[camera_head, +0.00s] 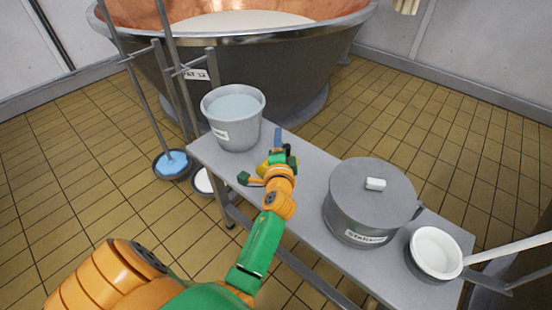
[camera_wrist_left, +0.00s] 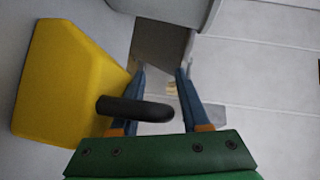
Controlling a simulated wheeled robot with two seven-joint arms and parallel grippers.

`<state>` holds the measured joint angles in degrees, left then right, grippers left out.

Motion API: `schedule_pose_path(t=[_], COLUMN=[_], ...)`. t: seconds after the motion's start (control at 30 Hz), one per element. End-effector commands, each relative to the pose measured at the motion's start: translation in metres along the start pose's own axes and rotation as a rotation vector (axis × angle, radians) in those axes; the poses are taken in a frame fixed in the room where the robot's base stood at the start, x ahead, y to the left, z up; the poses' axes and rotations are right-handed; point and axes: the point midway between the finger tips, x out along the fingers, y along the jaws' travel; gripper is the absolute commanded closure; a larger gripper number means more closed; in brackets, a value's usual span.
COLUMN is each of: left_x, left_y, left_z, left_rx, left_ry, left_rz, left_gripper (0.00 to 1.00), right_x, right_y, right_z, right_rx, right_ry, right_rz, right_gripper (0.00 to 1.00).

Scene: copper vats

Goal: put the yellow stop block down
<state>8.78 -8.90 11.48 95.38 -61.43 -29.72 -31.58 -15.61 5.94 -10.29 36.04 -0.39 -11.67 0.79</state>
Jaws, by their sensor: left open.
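The yellow stop block (camera_wrist_left: 65,85) fills the left of the left wrist view. Its dark rounded handle (camera_wrist_left: 135,108) reaches across the left finger, and its end shows between the fingers. In the head view only a small yellow part of the block (camera_head: 262,168) shows beside my left gripper (camera_head: 278,142), low over the bench. The gripper hides the rest and the block's underside. My left gripper's blue fingers (camera_wrist_left: 163,78) are apart, with no grip on the handle. My right gripper is not in view.
The grey bench (camera_head: 312,190) carries a bucket of pale liquid (camera_head: 233,120) behind my gripper, and a lidded pot (camera_head: 370,200) and white ladle (camera_head: 437,252) to the right. A copper vat (camera_head: 240,60) stands behind. Poles rise from floor buckets (camera_head: 172,166) at left.

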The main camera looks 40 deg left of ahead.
Motion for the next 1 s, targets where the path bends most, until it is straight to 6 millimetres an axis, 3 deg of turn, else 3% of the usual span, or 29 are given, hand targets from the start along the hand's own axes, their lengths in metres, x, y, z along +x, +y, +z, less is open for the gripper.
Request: schedule_pose_path(t=[0.07,0.2,0.27,1.0], left_x=[-0.0001,-0.0001,-0.0001,0.0001], left_y=[0.0008,0.0007,0.0006,0.0013], left_z=[0.0004,0.0005,0.0005,0.0009], left_rx=[0.0,0.0,0.0,0.0], left_ry=[-0.001,-0.001,-0.001,-0.002], left_rz=[0.003,0.003,0.003,0.004], left_gripper=[0.48,0.86,1.0,1.0], right_x=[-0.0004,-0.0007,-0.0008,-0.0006], right_y=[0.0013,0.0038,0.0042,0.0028], right_z=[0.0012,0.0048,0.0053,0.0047], right_rx=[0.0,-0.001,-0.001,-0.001], right_ry=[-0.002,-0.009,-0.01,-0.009], right_rz=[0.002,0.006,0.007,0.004], right_gripper=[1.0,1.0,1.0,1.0])
